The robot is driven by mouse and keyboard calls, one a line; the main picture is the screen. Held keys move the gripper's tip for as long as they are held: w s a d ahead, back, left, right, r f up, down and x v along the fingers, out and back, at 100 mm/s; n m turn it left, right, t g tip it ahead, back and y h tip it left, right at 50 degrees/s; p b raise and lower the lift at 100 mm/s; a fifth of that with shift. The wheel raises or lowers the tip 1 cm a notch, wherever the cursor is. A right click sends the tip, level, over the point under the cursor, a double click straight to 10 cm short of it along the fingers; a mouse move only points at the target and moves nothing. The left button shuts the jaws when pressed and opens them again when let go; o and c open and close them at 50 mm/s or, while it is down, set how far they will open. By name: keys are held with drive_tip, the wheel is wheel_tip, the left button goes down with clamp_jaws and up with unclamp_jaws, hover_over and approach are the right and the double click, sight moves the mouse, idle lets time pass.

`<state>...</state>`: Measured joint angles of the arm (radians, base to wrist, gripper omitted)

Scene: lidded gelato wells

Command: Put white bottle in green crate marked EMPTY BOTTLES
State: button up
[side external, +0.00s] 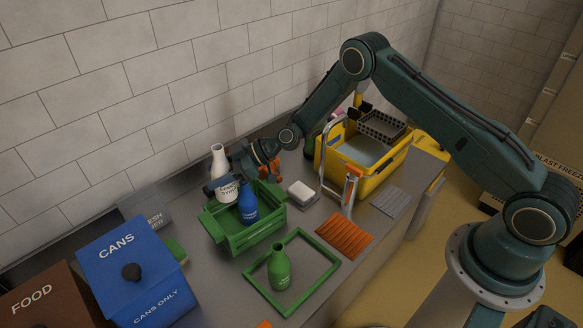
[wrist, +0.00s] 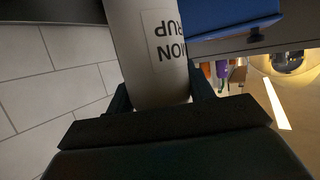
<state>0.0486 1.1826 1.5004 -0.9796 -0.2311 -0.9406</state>
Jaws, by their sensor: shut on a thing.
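The white bottle (side external: 219,160) is upright, with a dark-lettered label. My gripper (side external: 224,186) is shut around its body, with a finger on either side. In the wrist view the white bottle (wrist: 150,55) fills the space between my fingers (wrist: 160,98), and part of its label shows. The green crate (side external: 245,239) stands on the counter. The bottle is at the crate's far left part; its base is partly hidden, and I cannot tell whether it touches the crate. A blue bottle (side external: 248,206) stands in the crate. The crate's marking is not readable.
A green bottle (side external: 279,268) stands inside a green square outline (side external: 318,283) in front of the crate. A blue CANS bin (side external: 133,268) and a brown FOOD bin (side external: 42,298) are at left. A white block (side external: 301,194), orange mat (side external: 344,238) and yellow tub (side external: 374,174) lie right.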

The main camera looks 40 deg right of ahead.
drive_tip(key=shift+f, duration=0.2)
drive_tip(key=shift+f, duration=1.85)
drive_tip(key=shift+f, duration=0.55)
drive_tip(key=o, duration=1)
drive_tip(key=shift+r, duration=0.15)
drive_tip(key=shift+r, duration=0.45)
drive_tip(key=v, duration=1.2)
